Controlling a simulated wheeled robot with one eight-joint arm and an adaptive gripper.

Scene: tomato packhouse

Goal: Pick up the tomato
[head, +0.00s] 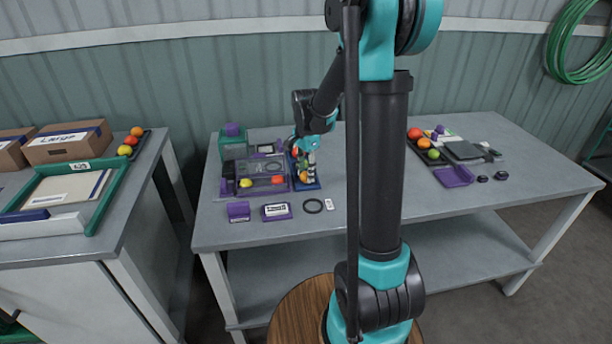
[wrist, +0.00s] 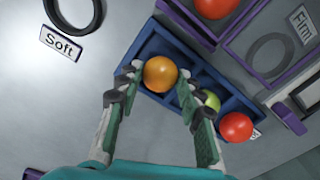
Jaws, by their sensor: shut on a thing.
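An orange tomato (wrist: 160,74) sits between the two fingers of my gripper (wrist: 157,82), which is shut on it. It is over the end compartment of a blue tray (wrist: 150,45); I cannot tell whether it still touches the tray. A green tomato (wrist: 209,100) and a red tomato (wrist: 236,127) lie in the same tray, the green one close beside the right finger. In the head view my gripper (head: 307,163) reaches down over the blue tray (head: 311,187) on the middle table, with the orange tomato (head: 304,178) at its tips.
Purple-edged bins stand left of the tray, holding a yellow tomato (head: 246,183) and a red tomato (head: 278,179). A black ring (head: 313,206) and a "Soft" label (wrist: 61,43) lie nearby. A tomato tray and a purple dish (head: 454,176) stand at the right.

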